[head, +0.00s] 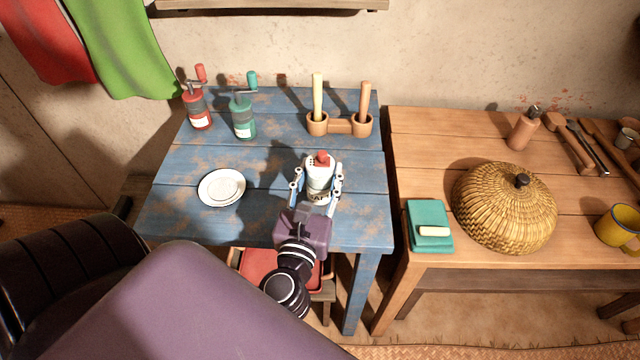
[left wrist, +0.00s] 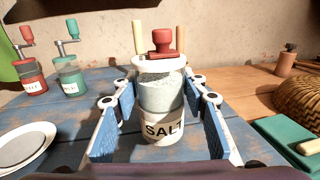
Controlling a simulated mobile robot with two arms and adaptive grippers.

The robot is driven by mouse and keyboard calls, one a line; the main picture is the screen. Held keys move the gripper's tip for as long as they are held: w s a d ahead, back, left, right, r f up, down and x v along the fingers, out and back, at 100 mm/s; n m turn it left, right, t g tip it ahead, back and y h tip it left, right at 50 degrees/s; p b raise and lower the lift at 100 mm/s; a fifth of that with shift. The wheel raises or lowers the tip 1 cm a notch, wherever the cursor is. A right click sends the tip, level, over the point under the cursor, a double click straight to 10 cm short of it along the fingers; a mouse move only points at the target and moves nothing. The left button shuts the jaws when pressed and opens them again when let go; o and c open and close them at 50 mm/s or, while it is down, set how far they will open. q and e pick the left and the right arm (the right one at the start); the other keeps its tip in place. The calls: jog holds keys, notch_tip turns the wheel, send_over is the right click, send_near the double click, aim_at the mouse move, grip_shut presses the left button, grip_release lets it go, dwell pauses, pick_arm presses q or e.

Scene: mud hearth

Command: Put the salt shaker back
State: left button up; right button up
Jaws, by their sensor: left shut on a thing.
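The salt shaker (head: 319,177) is a clear jar with a white collar, a red top and a label reading SALT. It also shows upright in the left wrist view (left wrist: 162,97). My left gripper (head: 317,188) is shut on it, one finger pad on each side, over the front right part of the blue table (head: 280,228). I cannot tell whether its base touches the tabletop. In the left wrist view, the fingers (left wrist: 162,125) flank the jar. My right gripper is not in view.
A red grinder (head: 198,108) and a green grinder (head: 243,117) stand at the back left. A wooden double mortar (head: 341,126) with two pestles stands at the back right. A white saucer (head: 207,198) lies left. The wooden bench (head: 425,155) holds a woven dome (head: 505,215).

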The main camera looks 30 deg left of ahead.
aim_at(317, 194)
pick_arm(q)
jog(key=shift+f, duration=1.35)
jog(key=shift+b, duration=0.3)
jog(key=shift+f, duration=0.2)
jog(key=o, duration=1.2)
jog(key=shift+r, duration=0.1)
